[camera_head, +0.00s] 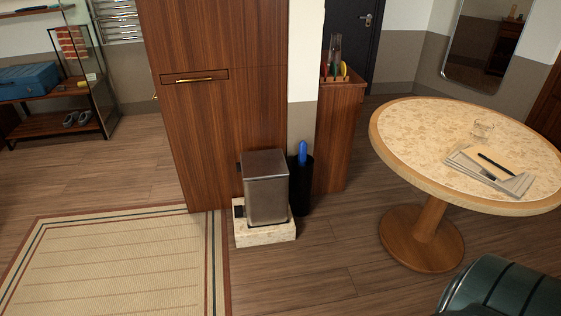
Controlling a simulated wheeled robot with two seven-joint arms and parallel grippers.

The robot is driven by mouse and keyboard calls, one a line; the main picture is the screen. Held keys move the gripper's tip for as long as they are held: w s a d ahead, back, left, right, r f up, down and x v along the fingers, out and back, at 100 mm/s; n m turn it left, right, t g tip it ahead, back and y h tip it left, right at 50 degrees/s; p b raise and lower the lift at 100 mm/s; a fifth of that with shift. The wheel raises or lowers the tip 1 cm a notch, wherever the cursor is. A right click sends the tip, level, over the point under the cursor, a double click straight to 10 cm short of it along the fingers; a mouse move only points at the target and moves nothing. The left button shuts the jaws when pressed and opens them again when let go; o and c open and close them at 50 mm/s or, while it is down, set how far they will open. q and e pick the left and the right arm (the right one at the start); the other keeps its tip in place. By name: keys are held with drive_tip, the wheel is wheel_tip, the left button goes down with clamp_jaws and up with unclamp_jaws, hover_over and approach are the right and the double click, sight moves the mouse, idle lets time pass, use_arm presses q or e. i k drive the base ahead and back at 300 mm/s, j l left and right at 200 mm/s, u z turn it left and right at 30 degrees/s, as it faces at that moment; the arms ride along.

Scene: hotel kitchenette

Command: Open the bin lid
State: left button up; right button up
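The bin (267,194) is a grey metal box standing on a low pale stone block against the wooden cabinet. Its flat lid (265,164) lies level on top and looks closed. A small dark part, possibly a pedal or hinge, shows at the bin's left side near the base. Neither of my grippers is in the head view.
A black cylinder (301,196) with a blue object in it stands just right of the bin. A round table (392,150) with papers and a glass is at the right. A green seat (505,290) is at the lower right. A striped rug (120,262) lies left; the floor before the bin is clear.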

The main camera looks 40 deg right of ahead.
sight(257, 165)
drive_tip(key=i+j+z, duration=0.2)
drive_tip(key=j+z, duration=0.25)
drive_tip(key=i+j+z, duration=0.1)
drive_tip(key=j+z, duration=0.35)
drive_tip(key=j, duration=0.15)
drive_tip(key=j+z, duration=0.45)
drive_tip(key=i+j+z, duration=0.2)
drive_tip(key=i, duration=0.35)
drive_tip(key=i+j+z, duration=0.2)
drive_tip(key=i+j, duration=0.15)
drive_tip(key=i, duration=0.15)
drive_tip(key=i+j+z, duration=0.2)
drive_tip(key=i+j, duration=0.2)
drive_tip(key=i, duration=0.1)
